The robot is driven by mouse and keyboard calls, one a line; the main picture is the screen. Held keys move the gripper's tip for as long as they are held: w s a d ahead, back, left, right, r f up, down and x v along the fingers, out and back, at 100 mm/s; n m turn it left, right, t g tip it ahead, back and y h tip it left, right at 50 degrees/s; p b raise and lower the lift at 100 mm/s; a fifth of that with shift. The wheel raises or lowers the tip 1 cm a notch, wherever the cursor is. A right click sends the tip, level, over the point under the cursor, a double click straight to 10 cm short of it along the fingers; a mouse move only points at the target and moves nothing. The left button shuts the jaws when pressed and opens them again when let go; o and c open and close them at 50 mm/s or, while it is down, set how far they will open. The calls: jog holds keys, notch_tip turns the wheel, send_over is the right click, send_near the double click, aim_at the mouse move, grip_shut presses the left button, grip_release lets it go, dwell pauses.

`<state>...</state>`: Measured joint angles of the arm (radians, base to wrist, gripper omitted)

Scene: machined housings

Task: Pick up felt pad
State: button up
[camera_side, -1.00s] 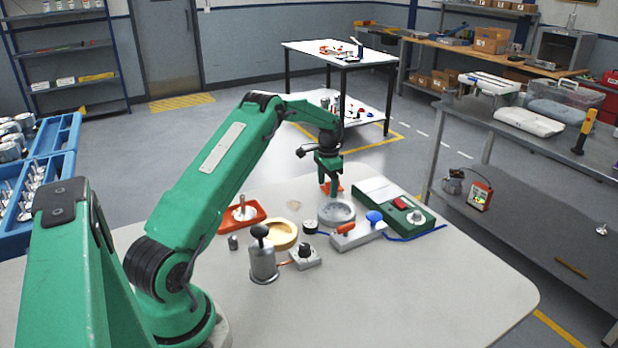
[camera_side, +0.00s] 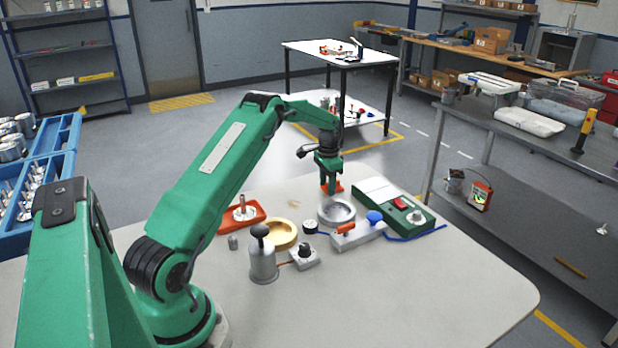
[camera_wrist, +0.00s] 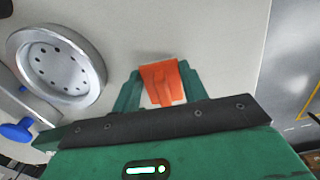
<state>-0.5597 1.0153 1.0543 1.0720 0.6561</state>
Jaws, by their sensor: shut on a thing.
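The felt pad (camera_wrist: 162,82) is an orange, soft-looking piece, bent between my fingers in the wrist view. In the side view, the felt pad (camera_side: 338,188) shows as a small orange patch at the fingertips, partly hidden by them. My gripper (camera_side: 331,186) points down at the far side of the table, just behind the grey ring housing. In the wrist view, my gripper (camera_wrist: 159,77) is shut on the pad, with one green finger on each side. I cannot tell whether the pad still touches the table.
The round grey housing (camera_side: 337,213) stands close in front of my gripper. A green box with a red switch (camera_side: 396,205) and a grey block with an orange lever (camera_side: 357,235) are to the right. An orange tray (camera_side: 242,218) and yellow ring (camera_side: 280,233) are left. The front right table is clear.

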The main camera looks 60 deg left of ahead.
jog(key=shift+r, duration=0.2)
jog(key=shift+r, duration=0.65)
jog(key=r, duration=0.3)
jog(key=shift+d, duration=0.4)
jog(key=d+r, duration=0.6)
jog(key=d, duration=0.4)
jog(key=shift+d+r, duration=0.2)
jog(key=shift+d, duration=0.2)
jog(key=shift+w, duration=0.1)
